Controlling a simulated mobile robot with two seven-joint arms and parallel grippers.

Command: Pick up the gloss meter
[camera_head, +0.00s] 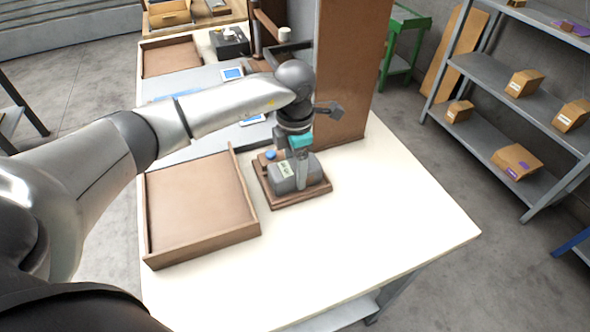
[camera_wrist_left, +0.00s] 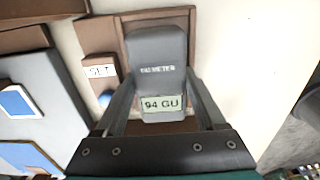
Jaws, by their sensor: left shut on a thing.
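The gloss meter (camera_head: 283,173) is a grey block with a pale display. It is at its brown wooden base (camera_head: 292,201) on the white table. In the left wrist view the gloss meter (camera_wrist_left: 158,60) shows its display reading "94 GU", and it sits between the two fingers. My left gripper (camera_head: 303,172) comes down from above and is shut on the gloss meter. I cannot tell whether the meter touches the base or is just above it. My right gripper is not in view.
An empty brown tray (camera_head: 200,252) lies left of the base. A tall brown panel (camera_head: 345,70) stands behind it. A "SET" label (camera_wrist_left: 101,70) and blue button (camera_wrist_left: 104,98) are beside the meter. The table's front right is clear. Grey shelves (camera_head: 500,80) hold boxes.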

